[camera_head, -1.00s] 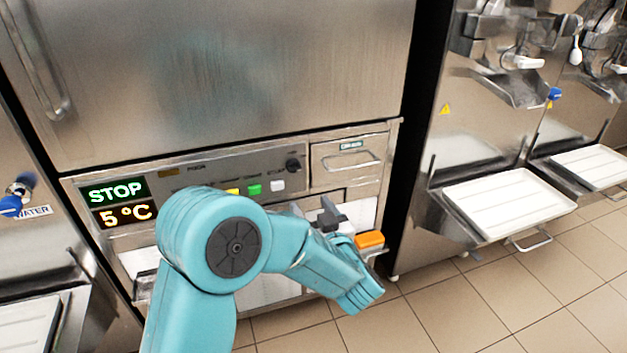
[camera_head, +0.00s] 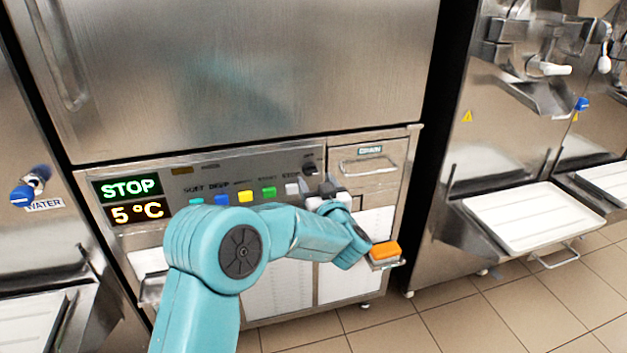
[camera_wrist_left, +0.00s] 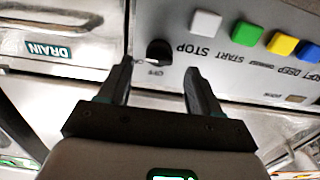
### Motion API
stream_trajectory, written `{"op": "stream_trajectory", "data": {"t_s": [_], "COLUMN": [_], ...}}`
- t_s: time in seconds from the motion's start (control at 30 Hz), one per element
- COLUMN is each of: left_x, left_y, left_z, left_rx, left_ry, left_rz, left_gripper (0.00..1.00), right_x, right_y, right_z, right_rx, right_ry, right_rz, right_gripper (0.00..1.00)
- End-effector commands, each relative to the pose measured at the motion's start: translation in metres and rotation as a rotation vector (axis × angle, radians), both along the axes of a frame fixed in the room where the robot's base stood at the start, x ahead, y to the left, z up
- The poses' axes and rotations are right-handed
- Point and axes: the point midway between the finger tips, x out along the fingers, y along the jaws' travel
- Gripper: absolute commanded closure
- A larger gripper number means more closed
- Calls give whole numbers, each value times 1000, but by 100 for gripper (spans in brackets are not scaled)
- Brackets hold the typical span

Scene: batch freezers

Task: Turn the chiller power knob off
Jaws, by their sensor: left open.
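The black power knob (camera_head: 309,168) sits at the right end of the chiller's control panel (camera_head: 225,172). In the left wrist view the knob (camera_wrist_left: 158,51) lies ahead of and between my left gripper's fingertips (camera_wrist_left: 160,68), with the label OFF beside it. My left gripper (camera_head: 318,186) is open and empty in front of the panel, just below the knob in the head view. Whether a fingertip touches the knob I cannot tell. The display (camera_head: 130,199) reads STOP and 5 °C. My right gripper is not in view.
A row of coloured buttons (camera_head: 246,196) runs left of the knob; the white one (camera_wrist_left: 206,23) is closest. A drawer marked DRAIN (camera_head: 368,166) is to the right. An orange block (camera_head: 385,250) rests on a small ledge below. A white tray (camera_head: 525,215) juts out at right.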

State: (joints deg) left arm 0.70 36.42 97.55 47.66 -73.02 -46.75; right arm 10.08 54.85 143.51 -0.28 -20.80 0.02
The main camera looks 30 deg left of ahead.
Motion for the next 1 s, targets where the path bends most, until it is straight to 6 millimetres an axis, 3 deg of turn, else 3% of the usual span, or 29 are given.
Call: {"op": "stream_trajectory", "data": {"t_s": [0.2, 0.53, 0.57, 0.7, 0.73, 1.0], "left_x": [17, 20, 20, 20, 20, 20], "left_y": [20, 23, 23, 23, 23, 23], "left_z": [-1, 0, 0, 0, 0, -1], "left_rx": [0, 1, 1, 1, 0, -14], "left_ry": [0, 1, 1, 1, 0, -16], "left_rz": [0, -1, -1, -1, -1, -1], "left_gripper": [36, 36, 43, 88, 92, 92], "right_x": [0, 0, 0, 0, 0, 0], "right_y": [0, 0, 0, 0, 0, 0], "right_z": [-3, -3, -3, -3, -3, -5], "right_rx": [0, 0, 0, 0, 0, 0], "right_ry": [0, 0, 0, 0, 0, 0], "right_rz": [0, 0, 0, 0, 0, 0], "right_gripper": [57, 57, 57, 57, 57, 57]}}
